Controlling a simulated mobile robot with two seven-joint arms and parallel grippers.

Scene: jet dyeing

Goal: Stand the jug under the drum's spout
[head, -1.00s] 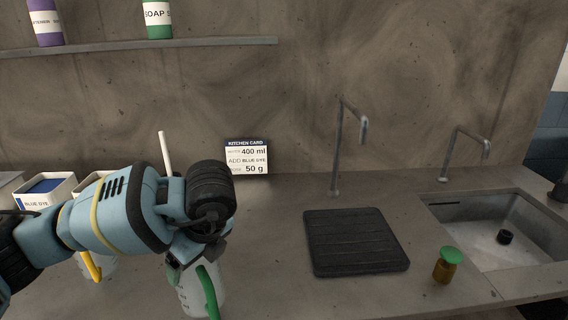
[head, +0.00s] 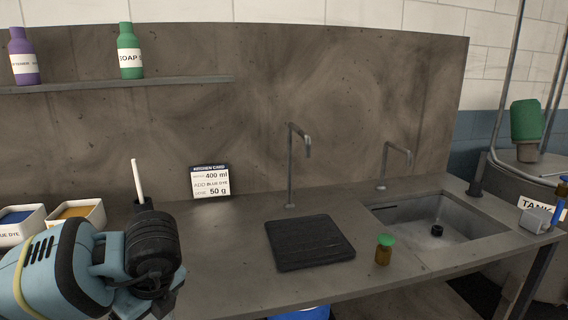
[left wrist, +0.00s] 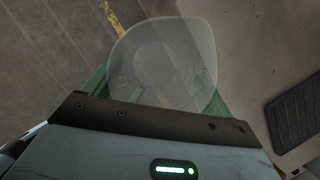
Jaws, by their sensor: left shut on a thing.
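My left gripper (head: 148,300) is at the lower left of the head view, in front of the bench. It is shut on the translucent jug (left wrist: 170,45), which shows in the left wrist view between its green fingers. The floor shows beyond the jug, with the bench edge to its right. In the head view the jug is out of sight, behind my wrist or below the frame. A round grey vessel (head: 520,165) stands at far right, with a blue-handled tap (head: 560,205) beside a TANK sign; I cannot tell whether this is the drum. My right gripper is not in view.
The bench (head: 225,255) holds a black ribbed mat (head: 312,243), a green-capped jar (head: 384,249), a sink (head: 440,220) and dye boxes (head: 75,212). A card (head: 210,181) leans at the back. A blue object (head: 300,314) shows below the bench edge.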

